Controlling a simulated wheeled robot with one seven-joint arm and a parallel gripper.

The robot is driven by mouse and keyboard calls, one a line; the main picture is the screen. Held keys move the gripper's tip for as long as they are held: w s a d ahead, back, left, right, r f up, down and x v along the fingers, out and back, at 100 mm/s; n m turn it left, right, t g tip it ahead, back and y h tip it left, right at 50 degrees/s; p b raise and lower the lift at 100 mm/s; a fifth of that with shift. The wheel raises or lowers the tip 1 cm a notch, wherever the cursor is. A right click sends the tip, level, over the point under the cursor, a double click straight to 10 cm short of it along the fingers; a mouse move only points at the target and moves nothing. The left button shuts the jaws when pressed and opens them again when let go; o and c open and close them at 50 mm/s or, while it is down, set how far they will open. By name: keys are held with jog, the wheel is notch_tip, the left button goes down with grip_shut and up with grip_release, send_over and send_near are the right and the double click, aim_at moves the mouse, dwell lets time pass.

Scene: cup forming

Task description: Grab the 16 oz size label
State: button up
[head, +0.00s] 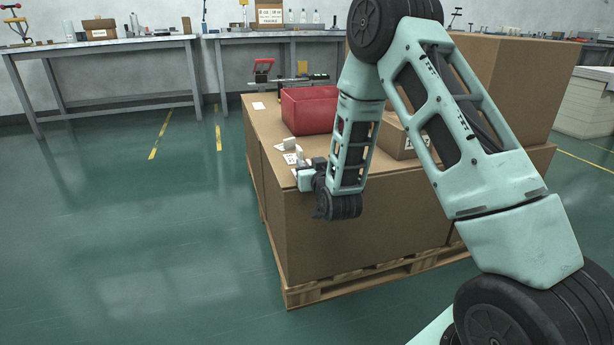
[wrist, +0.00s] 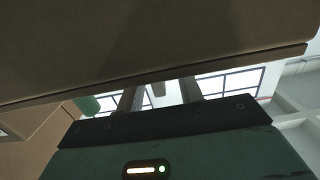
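Small white labels or cards (head: 291,158) with dark print lie at the near left edge of the large cardboard box's top. Their print is too small to read, so I cannot tell which is the 16 oz size label. A small white upright piece (head: 290,144) stands among them. My gripper (head: 300,165) is at that edge, right by the labels and partly hidden by my own wrist. In the wrist view my gripper (wrist: 160,92) has its two fingers apart, their tips hidden by a cardboard edge. A small grey shape (wrist: 158,89) shows between them; I cannot tell what it is.
The large cardboard box (head: 350,240) stands on a wooden pallet (head: 350,287). A red bin (head: 308,110), a smaller carton (head: 398,143) and another white label (head: 258,105) are on its top. Workbenches (head: 110,45) line the back wall. The green floor at left is clear.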

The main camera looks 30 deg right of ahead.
jog(key=shift+w, duration=0.2)
grip_shut()
